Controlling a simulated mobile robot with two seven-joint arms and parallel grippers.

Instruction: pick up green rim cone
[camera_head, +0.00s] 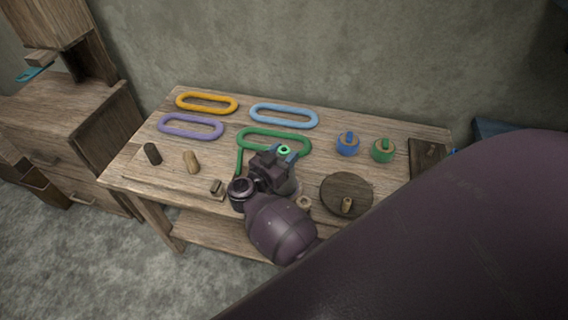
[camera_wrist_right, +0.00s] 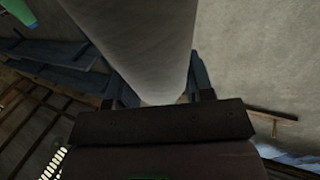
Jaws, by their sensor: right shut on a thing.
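The green rim cone shows its green rim (camera_head: 284,149) at the tips of my right gripper (camera_head: 280,156) in the head view. In the right wrist view its pale, whitish body (camera_wrist_right: 145,45) fills the space between the two blue fingers (camera_wrist_right: 148,88). My right gripper is shut on the cone, over the front middle of the wooden table. The gripper and wrist hide part of the cone. I cannot tell whether it touches the tabletop. My left gripper is not in view.
The wooden table (camera_head: 125,170) holds orange (camera_head: 207,96), purple (camera_head: 190,118), light blue (camera_head: 284,106) and green (camera_head: 275,131) oval loops. Blue (camera_head: 347,147) and green (camera_head: 382,153) knobbed pieces and a round wooden disc (camera_head: 335,186) stand right of the gripper. A dark cylinder (camera_head: 152,154) stands left.

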